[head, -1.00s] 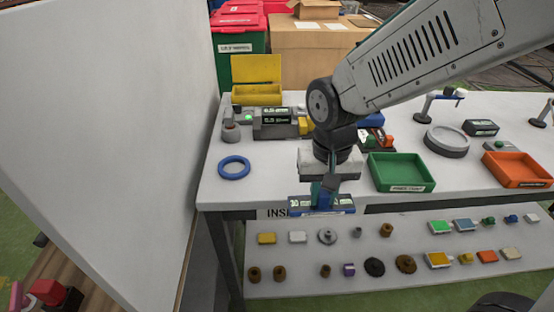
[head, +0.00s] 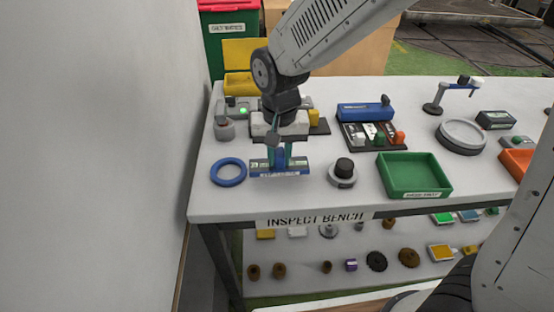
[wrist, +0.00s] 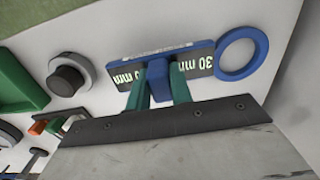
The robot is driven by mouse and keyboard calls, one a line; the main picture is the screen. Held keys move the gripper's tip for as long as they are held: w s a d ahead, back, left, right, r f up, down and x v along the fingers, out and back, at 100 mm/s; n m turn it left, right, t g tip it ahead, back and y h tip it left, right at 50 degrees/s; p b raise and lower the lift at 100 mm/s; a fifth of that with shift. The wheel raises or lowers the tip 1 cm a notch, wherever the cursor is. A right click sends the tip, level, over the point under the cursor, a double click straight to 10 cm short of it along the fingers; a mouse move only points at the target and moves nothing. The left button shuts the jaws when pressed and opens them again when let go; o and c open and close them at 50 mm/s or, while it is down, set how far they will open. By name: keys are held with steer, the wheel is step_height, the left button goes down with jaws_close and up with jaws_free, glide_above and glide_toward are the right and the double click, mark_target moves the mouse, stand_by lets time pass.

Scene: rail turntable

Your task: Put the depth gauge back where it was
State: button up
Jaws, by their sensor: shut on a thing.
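My gripper (head: 281,163) is shut on a blue bar-shaped gauge (head: 262,170) with a dark face, which I take for the depth gauge. The gauge is level over the bench's front left part, just right of a blue ring (head: 217,179). I cannot tell whether it touches the bench top.
A grey round piece with a black knob (head: 344,166) stands close to the right of the gauge, then a green tray (head: 447,185). Behind are a blue block (head: 362,113) and a station with a green light (head: 243,111). A white wall (head: 95,150) borders the left.

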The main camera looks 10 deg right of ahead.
mark_target(280, 165)
steer(key=shift+d+f, duration=0.1)
steer(key=shift+f, duration=1.5)
steer(key=shift+f, duration=0.15)
steer(key=o, duration=0.9)
step_height(280, 165, up, 11)
steer(key=shift+r, duration=0.7)
